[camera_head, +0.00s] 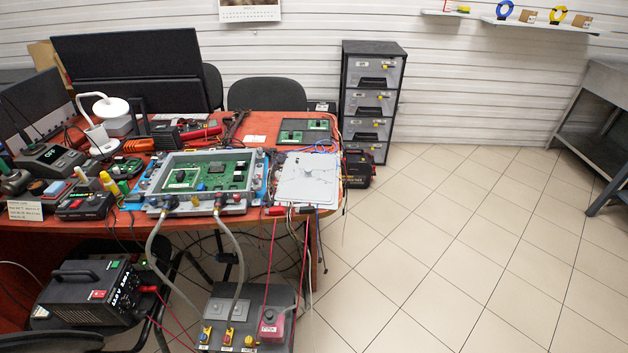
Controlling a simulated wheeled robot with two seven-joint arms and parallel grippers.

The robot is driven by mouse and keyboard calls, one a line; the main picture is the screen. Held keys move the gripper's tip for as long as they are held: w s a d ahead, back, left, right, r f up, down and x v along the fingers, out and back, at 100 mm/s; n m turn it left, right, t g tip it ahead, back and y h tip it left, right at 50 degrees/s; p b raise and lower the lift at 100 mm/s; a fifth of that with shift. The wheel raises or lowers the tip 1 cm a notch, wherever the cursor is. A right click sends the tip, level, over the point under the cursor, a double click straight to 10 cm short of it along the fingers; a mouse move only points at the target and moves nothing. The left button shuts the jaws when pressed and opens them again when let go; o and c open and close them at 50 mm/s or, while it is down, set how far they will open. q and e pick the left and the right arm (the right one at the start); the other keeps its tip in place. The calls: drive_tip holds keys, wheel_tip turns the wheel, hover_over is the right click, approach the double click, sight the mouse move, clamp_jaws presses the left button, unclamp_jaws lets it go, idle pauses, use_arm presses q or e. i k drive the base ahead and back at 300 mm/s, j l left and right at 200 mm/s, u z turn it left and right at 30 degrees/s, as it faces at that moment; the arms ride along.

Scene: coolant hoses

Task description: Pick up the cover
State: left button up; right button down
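A flat, light grey plate with a small raised knob near its middle, which looks like the cover (308,182), lies at the right end of the red-orange table (120,233). Left of it is an open grey housing (205,155) with green circuit boards inside. Two grey hoses (150,250) run from connectors on the housing's front down toward a box on the floor. Neither of my grippers is in view.
Tools, meters and a white lamp (109,106) crowd the table's left half. A control box (250,305) with red and yellow fittings and a black power unit (88,290) stand below in front. A drawer cabinet (372,100) stands behind. Tiled floor at right is clear.

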sight(306, 188)
drive_tip(key=i+l+u, duration=0.2)
drive_tip(key=l, duration=0.2)
drive_tip(key=l+u, duration=0.15)
drive_tip(key=l, duration=0.25)
drive_tip(key=i+l+u, duration=0.2)
drive_tip(key=l, duration=0.25)
drive_tip(key=l+u, duration=0.15)
drive_tip(key=l, duration=0.3)
drive_tip(key=i+l+u, duration=0.55)
drive_tip(key=i+l, duration=0.3)
drive_tip(key=l, duration=0.1)
